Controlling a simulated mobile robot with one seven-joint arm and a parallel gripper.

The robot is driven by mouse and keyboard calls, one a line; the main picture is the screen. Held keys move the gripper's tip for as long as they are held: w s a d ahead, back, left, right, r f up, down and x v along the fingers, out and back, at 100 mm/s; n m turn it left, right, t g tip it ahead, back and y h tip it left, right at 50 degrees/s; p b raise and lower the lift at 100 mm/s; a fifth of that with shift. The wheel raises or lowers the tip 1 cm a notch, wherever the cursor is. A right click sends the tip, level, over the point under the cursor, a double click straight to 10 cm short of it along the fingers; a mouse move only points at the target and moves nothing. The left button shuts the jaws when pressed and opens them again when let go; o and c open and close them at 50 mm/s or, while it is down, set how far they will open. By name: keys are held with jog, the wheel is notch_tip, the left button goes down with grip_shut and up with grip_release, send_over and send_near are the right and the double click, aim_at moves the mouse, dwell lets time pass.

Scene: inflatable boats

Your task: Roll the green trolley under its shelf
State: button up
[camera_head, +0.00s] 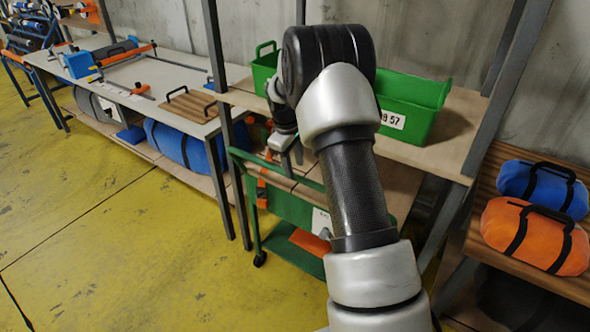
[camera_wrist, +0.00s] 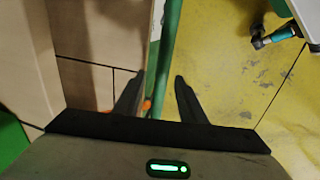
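The green trolley (camera_head: 290,212) stands below the wooden shelf board (camera_head: 450,150), its front end out past the shelf's left post. Its green top rail faces the open floor, and a caster shows at its lower front corner. My arm hides part of the trolley. My gripper (camera_head: 290,163) points down at the top rail. In the wrist view my gripper (camera_wrist: 160,78) has its fingers apart, with the green rail (camera_wrist: 166,45) running between them. I cannot tell whether the fingers reach down around the rail or touch it.
A green crate (camera_head: 405,100) sits on the shelf above. A workbench (camera_head: 150,75) with clamps stands left, a blue roll (camera_head: 180,145) beneath it. Orange (camera_head: 535,235) and blue bags lie on a rack at right. The yellow floor (camera_head: 110,240) at left is clear.

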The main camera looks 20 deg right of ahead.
notch_tip(320, 180, up, 14)
jog(key=s+a+p, duration=0.1)
jog(key=a, duration=0.1)
jog(key=shift+s, duration=0.35)
jog(key=shift+r, duration=0.1)
jog(key=s+a+r+m+t+p, duration=0.2)
jog(key=s+a+r+m+p, duration=0.15)
jog(key=s+r, duration=1.15)
jog(key=s+a+r+m+t+y+p, duration=0.1)
jog(key=s+a+r+m+p, duration=0.1)
jog(key=s, duration=0.7)
jog(key=s+a+r+m+t+p, duration=0.1)
jog(key=s+a+m+p, duration=0.1)
jog(key=s, duration=0.8)
jog(key=shift+s+a+r+y+p, duration=0.35)
jog(key=shift+a+y+p, duration=0.1)
jog(key=shift+p, duration=0.2)
